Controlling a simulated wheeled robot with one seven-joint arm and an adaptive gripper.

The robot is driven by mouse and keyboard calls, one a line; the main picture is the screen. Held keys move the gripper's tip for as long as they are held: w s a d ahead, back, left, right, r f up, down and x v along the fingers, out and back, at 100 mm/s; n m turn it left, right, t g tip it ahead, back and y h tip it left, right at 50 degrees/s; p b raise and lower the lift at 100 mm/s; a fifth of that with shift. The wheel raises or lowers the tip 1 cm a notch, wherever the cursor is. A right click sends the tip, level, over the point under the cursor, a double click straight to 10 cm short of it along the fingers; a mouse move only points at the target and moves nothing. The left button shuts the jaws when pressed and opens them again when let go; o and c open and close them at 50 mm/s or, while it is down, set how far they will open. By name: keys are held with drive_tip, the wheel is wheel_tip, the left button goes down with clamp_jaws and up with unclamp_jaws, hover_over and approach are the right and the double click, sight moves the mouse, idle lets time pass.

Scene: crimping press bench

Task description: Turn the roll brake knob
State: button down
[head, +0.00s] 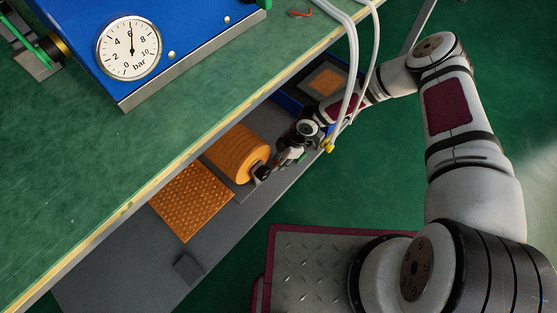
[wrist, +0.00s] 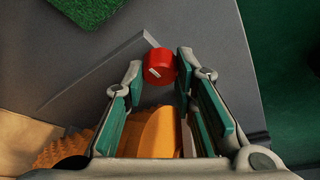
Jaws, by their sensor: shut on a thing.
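The roll brake knob (wrist: 159,66) is a red cylinder with a white mark on its face, seen in the wrist view. My gripper (wrist: 160,72) has its teal-padded fingers on either side of the knob and is shut on it at the fingertips. In the head view my gripper (head: 277,164) reaches under the bench to the right end of the orange roll (head: 236,150). The knob is too small and covered there to make out clearly. The roll also shows orange between the fingers in the wrist view (wrist: 158,130).
The green bench top (head: 210,95) overhangs the grey lower shelf (head: 120,255). An orange textured sheet (head: 192,201) lies before the roll. White hoses (head: 352,70) hang close to my arm. A pressure gauge (head: 129,47) sits on the blue press above.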

drive_tip(key=shift+w+n, duration=0.1)
drive_tip(key=shift+n, duration=0.2)
drive_tip(key=n+g, duration=0.1)
drive_tip(key=n, duration=0.3)
drive_tip(key=shift+g+h+p, duration=0.3)
drive_tip(key=shift+g, duration=0.1)
drive_tip(key=n+h, duration=0.1)
drive_tip(key=n, duration=0.2)
drive_tip(key=n+g+h, duration=0.1)
drive_tip(key=n, duration=0.2)
drive_tip(key=shift+w+a, duration=0.1)
idle(0.4)
drive_tip(key=c, duration=1.3)
unclamp_jaws()
drive_tip(key=v, duration=1.2)
drive_tip(key=shift+w+f, duration=0.1)
